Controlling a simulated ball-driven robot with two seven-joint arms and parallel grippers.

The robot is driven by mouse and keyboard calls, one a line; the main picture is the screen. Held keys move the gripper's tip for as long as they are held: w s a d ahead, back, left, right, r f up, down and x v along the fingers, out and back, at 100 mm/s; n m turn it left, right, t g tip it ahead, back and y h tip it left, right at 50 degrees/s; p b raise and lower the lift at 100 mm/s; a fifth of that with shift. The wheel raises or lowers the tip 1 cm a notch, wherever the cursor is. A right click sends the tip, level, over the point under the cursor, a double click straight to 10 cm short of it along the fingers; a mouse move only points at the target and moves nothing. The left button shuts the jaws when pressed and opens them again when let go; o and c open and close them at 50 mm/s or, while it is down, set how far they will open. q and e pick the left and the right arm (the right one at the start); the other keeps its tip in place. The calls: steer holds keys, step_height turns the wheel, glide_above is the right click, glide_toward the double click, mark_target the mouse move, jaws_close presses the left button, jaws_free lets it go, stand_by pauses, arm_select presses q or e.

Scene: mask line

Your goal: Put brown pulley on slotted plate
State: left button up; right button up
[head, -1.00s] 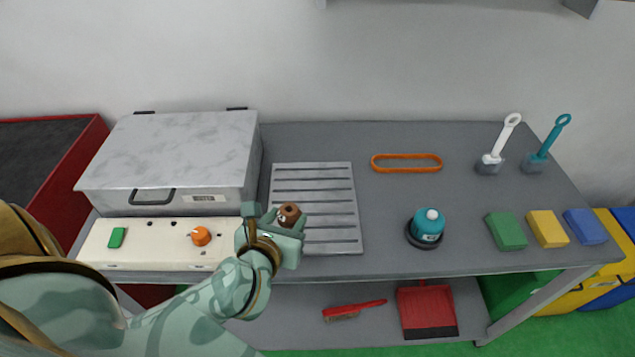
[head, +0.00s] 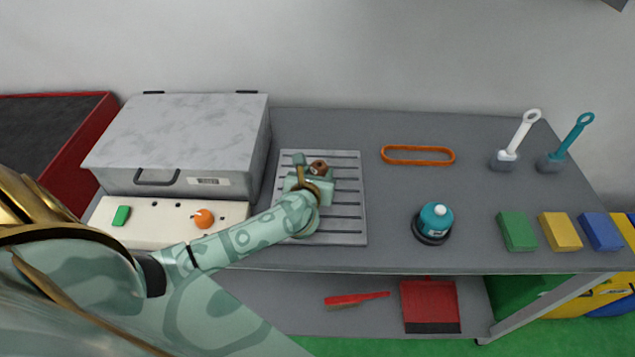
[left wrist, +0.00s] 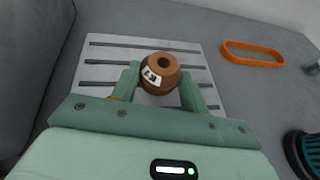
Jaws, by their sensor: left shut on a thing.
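The brown pulley (head: 318,167) is a small round piece with a hole in its top and a white label on its side. My left gripper (head: 313,176) is shut on it. In the left wrist view the pulley (left wrist: 159,73) sits upright between the two fingers of the gripper (left wrist: 160,88). The slotted plate (head: 345,215) is light grey with several dark slots and lies flat on the bench. The pulley appears over the plate's middle; whether it touches the plate cannot be told. My right gripper is not in view.
A grey metal box (head: 185,140) and a cream control panel (head: 160,222) stand left of the plate. An orange belt ring (head: 418,162) and a teal domed object (head: 434,223) lie to the right. Bare bench lies between the plate and these.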

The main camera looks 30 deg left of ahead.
arm_select(q)
steer(key=shift+s+f, duration=0.1)
steer(key=shift+f, duration=1.1)
steer(key=shift+f+b, duration=0.2)
steer(key=shift+b, duration=0.1)
steer(key=o, duration=1)
steer(key=shift+r, duration=0.1)
steer(key=shift+r, duration=0.15)
steer(key=p+v, duration=0.2)
steer(key=v, duration=1)
